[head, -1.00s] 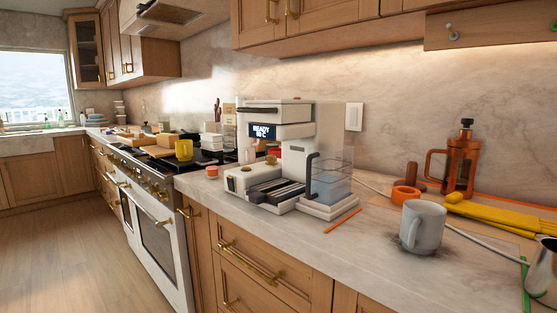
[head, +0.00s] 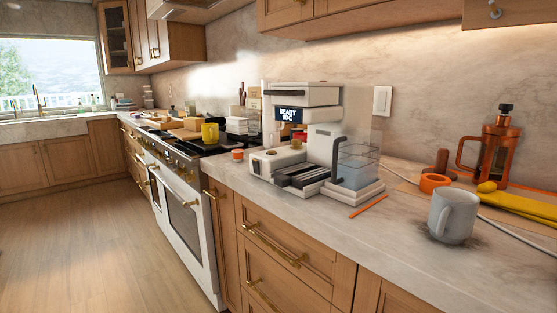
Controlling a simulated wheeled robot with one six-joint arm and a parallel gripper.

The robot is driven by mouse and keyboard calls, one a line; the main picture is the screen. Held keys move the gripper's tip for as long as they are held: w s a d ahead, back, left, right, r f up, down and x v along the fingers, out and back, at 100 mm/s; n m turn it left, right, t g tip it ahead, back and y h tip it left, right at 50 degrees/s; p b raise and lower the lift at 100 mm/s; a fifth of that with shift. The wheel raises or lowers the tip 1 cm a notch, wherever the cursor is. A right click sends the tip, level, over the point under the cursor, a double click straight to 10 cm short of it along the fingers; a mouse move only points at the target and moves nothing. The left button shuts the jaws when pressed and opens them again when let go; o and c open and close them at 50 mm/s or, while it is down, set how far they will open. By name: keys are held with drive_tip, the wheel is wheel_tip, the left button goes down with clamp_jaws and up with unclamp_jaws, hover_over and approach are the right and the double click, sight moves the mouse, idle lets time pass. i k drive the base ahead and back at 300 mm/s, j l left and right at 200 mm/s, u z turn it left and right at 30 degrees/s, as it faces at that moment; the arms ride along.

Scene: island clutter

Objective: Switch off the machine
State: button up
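The machine is a white coffee machine (head: 306,100) on the marble counter, right of the stove. Its small dark display (head: 291,114) is lit and reads "READY" with a second, less legible line. A black drip grate (head: 301,174) sits at its front, and a low white front part (head: 272,160) has a small dark round detail. A clear water tank (head: 357,164) with a dark handle stands at its right side. I cannot make out a power switch at this size. My gripper is not in view.
The wooden floor (head: 90,225) at left is clear.

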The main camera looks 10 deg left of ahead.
sight(255, 164)
drive_tip(key=i+j, duration=0.15)
drive_tip(key=i, duration=0.35)
drive_tip(key=i+j+z, duration=0.1)
drive_tip(key=i, duration=0.4)
